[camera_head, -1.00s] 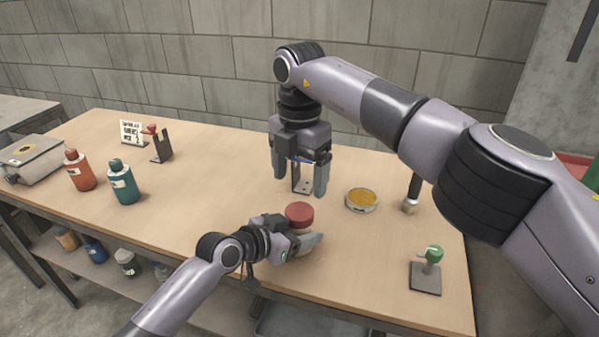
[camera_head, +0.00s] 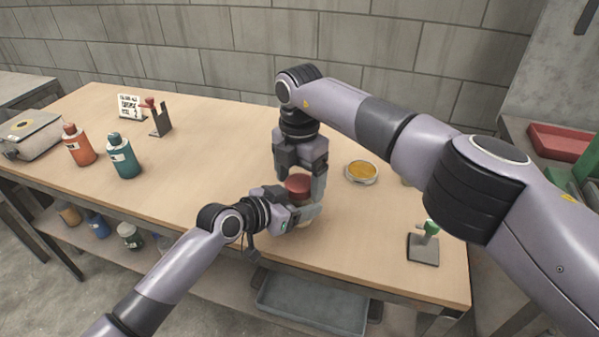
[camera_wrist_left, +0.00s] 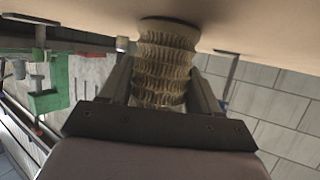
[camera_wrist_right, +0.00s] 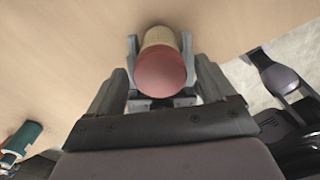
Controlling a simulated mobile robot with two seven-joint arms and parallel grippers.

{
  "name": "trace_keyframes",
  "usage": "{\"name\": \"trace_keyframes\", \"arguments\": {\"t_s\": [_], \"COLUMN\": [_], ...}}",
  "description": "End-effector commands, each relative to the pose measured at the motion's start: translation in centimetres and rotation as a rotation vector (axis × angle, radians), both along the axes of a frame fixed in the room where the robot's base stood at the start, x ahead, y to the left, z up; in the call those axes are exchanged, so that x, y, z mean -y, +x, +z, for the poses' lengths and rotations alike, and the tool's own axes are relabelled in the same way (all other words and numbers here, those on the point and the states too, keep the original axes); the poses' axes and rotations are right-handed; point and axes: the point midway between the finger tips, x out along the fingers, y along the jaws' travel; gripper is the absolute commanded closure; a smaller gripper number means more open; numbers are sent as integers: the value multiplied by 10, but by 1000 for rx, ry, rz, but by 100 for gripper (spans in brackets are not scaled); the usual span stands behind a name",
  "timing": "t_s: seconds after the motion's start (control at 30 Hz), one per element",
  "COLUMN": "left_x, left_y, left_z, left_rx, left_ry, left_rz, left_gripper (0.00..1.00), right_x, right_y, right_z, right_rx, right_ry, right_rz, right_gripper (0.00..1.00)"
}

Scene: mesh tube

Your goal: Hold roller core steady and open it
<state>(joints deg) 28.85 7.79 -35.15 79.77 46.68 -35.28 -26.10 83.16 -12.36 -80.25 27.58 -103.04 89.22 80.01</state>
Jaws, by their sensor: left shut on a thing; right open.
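The roller core stands upright near the table's front edge, with a red cap (camera_head: 298,187) on top. Its pale ribbed mesh body (camera_wrist_left: 165,62) fills the middle of the left wrist view. My left gripper (camera_head: 304,211) is shut on the body from the side, below the cap. My right gripper (camera_head: 301,183) points down over the core, open, with its fingers on either side of the cap. The right wrist view shows the cap (camera_wrist_right: 161,72) between the open fingers; I cannot tell whether they touch it. The lower body is mostly hidden in the head view.
A round amber-filled dish (camera_head: 361,171) lies right of the grippers. A green-topped stand (camera_head: 425,245) is at the front right. An orange bottle (camera_head: 79,147), a teal bottle (camera_head: 124,158), a dark holder (camera_head: 160,120) and a sign (camera_head: 131,106) stand left. The left-middle table is clear.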

Motion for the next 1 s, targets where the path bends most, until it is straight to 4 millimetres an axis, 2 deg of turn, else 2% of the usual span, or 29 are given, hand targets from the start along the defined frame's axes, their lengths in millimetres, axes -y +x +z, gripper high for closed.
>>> {"name": "trace_keyframes", "arguments": {"t_s": [0.07,0.1,0.27,0.5,0.8,1.0], "left_x": [0,0,0,0,-1,-1], "left_y": [0,0,0,0,0,1], "left_z": [0,0,0,0,0,0], "left_rx": [0,0,0,0,0,0], "left_ry": [0,0,0,0,0,0], "left_rz": [0,0,0,1,1,2], "left_gripper": [100,100,100,100,100,100], "right_x": [0,0,0,0,0,-1], "right_y": [0,0,0,0,-1,-1], "right_z": [0,0,0,0,0,1], "right_rx": [0,0,-1,-1,-2,-3], "right_ry": [0,0,1,-1,-1,1], "right_rz": [0,1,1,43,423,561], "right_gripper": [17,23,75,75,75,75]}}
